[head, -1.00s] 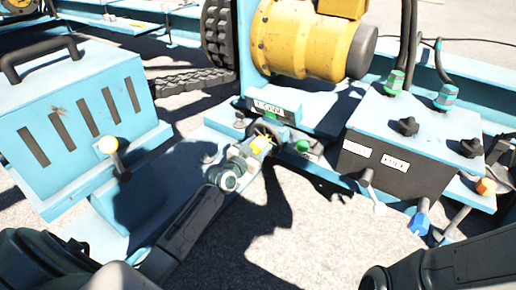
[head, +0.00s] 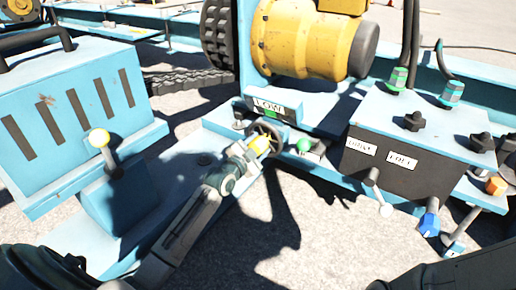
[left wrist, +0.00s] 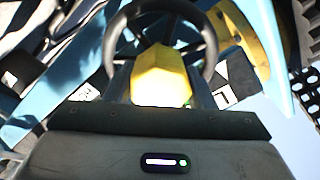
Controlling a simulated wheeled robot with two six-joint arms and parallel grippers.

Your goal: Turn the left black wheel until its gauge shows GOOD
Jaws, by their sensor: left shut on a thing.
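The left black wheel (head: 268,130) stands on the blue frame, below the yellow motor. Its gauge (head: 270,108) sits just above it and reads LOW in the head view. Part of the wheel is hidden by the gripper. Part of my right arm shows at the lower right of the head view, without its fingertips.
A green knob (head: 304,145) is just right of the wheel. A black-fronted box (head: 400,165) with labels, black knobs and levers stands at the right. Bare ground lies in front.

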